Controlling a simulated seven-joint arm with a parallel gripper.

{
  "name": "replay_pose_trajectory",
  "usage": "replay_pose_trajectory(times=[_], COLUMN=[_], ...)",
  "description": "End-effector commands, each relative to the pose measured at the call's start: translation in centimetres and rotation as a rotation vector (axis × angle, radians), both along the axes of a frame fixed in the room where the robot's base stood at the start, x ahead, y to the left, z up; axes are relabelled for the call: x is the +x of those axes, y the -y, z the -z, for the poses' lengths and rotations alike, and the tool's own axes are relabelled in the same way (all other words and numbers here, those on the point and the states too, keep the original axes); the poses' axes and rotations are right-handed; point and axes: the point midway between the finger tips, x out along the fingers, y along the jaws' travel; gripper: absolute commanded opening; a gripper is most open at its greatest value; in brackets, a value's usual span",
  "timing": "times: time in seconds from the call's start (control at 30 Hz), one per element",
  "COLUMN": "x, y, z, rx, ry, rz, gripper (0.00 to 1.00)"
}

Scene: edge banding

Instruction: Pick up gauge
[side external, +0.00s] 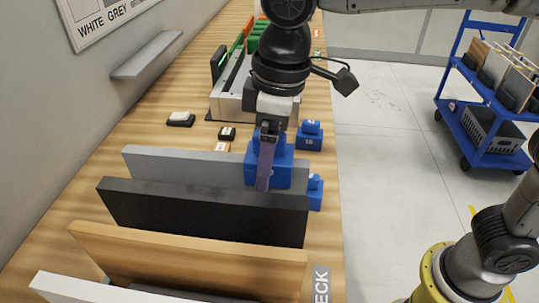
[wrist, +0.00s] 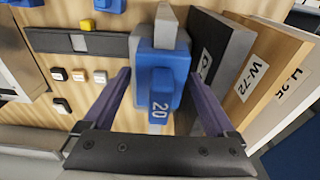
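A blue block marked 20 (wrist: 160,82) stands between the fingers of my gripper (wrist: 160,76) in the wrist view; I take it as the gauge. It has a grey knob on top. My gripper is open, with one purple finger at each side of the block and visible gaps beside it. In the side external view my gripper (side external: 264,186) points down in front of a large blue block (side external: 282,172) and partly hides it. Smaller blue blocks stand near it, one behind to the right (side external: 309,137) and one in front to the right (side external: 316,192).
Upright panels stand close by: grey (side external: 150,162), black (side external: 180,205) and wood (side external: 180,247). In the wrist view, labelled panels (wrist: 255,75) stand right of the block. Small dark and light items (side external: 180,119) lie left on the bench. A machine (side external: 228,95) stands behind.

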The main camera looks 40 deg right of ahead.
Motion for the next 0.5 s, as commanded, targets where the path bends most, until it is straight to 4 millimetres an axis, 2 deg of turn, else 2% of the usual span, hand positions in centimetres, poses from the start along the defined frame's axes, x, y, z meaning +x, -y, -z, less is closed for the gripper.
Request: replay_pose_trajectory(times=[0.03,0.4,0.5], x=[0.01,0.02,0.03], y=[-0.01,0.0,-0.01], z=[-0.01,-0.04,-0.08], rx=[0.0,0.0,0.001], ry=[0.0,0.0,0.001], rz=[0.0,0.0,0.0], gripper=[0.8,0.14,0.0])
